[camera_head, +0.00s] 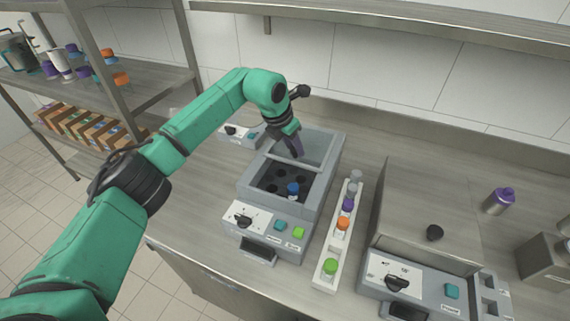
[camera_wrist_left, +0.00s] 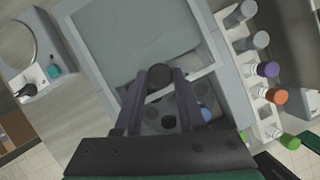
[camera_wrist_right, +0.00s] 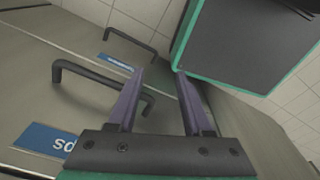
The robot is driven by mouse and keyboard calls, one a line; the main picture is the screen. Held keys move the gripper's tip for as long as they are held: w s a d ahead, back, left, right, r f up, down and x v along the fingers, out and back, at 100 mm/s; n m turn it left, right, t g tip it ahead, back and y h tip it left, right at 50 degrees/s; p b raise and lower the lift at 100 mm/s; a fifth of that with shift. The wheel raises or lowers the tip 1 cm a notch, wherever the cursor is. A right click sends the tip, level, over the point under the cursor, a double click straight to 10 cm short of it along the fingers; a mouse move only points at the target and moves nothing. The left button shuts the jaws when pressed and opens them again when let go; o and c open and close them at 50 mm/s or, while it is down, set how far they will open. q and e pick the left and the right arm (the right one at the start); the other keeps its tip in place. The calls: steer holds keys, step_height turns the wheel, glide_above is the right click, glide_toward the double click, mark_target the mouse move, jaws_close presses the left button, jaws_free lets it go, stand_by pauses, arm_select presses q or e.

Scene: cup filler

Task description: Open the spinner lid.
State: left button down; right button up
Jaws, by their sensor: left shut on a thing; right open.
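The spinner (camera_head: 250,202) is a grey box at the middle of the counter. My left gripper (camera_head: 298,152) is at the front edge of the lid. In the left wrist view, its purple fingers are shut on the black lid knob (camera_wrist_left: 160,75). My right gripper (camera_wrist_right: 160,74) is open and empty in the right wrist view, in front of the cabinet fronts.
A white rack (camera_head: 325,272) with several capped tubes stands right of the spinner. A small device (camera_head: 240,133) sits behind on the left. A cabinet handle (camera_wrist_right: 100,80) is near my right gripper.

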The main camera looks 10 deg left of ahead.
arm_select(q)
steer(key=shift+w+d+f, duration=0.15)
steer(key=shift+w+d, duration=0.05)
steer(key=shift+w, duration=0.55)
steer(key=shift+s+a+r, duration=0.1)
steer(key=shift+s+r, duration=0.05)
steer(key=shift+r, duration=0.15)
steer(key=shift+f, duration=0.1)
arm_select(e)
steer(key=shift+s, duration=0.4)
arm_select(q)
steer(key=c, duration=0.5)
jaws_free()
arm_select(e)
steer(key=shift+w+d, duration=0.1)
steer(key=shift+d, duration=0.05)
